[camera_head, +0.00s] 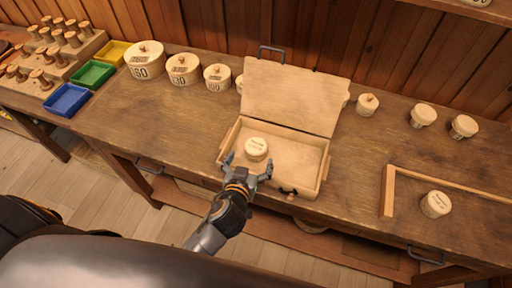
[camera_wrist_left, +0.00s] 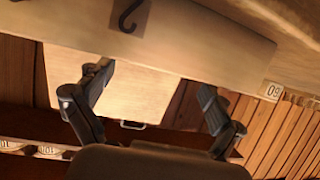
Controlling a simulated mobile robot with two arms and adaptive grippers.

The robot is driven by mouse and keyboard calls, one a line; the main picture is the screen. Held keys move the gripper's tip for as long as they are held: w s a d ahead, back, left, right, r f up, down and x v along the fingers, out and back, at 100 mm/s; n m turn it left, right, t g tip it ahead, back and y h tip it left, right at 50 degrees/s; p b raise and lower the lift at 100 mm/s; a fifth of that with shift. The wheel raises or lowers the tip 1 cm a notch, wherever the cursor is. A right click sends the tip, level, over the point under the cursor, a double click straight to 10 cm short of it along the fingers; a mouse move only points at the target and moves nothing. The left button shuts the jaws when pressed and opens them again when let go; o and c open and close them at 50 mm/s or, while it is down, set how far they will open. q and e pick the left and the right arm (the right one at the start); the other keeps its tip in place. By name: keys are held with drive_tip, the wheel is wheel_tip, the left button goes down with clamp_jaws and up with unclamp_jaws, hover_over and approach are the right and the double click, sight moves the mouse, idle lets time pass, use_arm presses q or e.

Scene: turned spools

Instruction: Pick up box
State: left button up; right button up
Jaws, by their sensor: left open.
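An open wooden box (camera_head: 311,167) stands on the workbench, its lid (camera_head: 290,95) raised at the back. A small round wooden spool-like piece (camera_head: 256,149) with a printed label lies inside, toward the left. My left gripper (camera_head: 247,170) is open at the front of the box, left of the dark latch (camera_head: 288,191), its fingers at the front wall. In the left wrist view the open fingers (camera_wrist_left: 150,115) frame a pale wooden panel, with a wooden face bearing a dark hook mark (camera_wrist_left: 130,14) close above. Contact cannot be told. My right gripper is not in view.
Round labelled containers (camera_head: 145,61) stand along the back left, beside yellow, green and blue trays (camera_head: 67,99). A peg rack (camera_head: 60,55) is at far left. Lidded pieces (camera_head: 423,115) stand at right; another (camera_head: 436,204) sits by a wooden corner frame (camera_head: 388,190). The bench (camera_head: 180,130) left of the box is clear.

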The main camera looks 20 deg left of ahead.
sight(255, 150)
use_arm(q)
drive_tip(key=p+x, duration=0.1)
drive_tip(key=x, duration=0.3)
drive_tip(key=shift+w+f, duration=0.1)
drive_tip(key=shift+w, duration=0.25)
drive_tip(key=shift+s, duration=0.1)
drive_tip(key=c, duration=1.2)
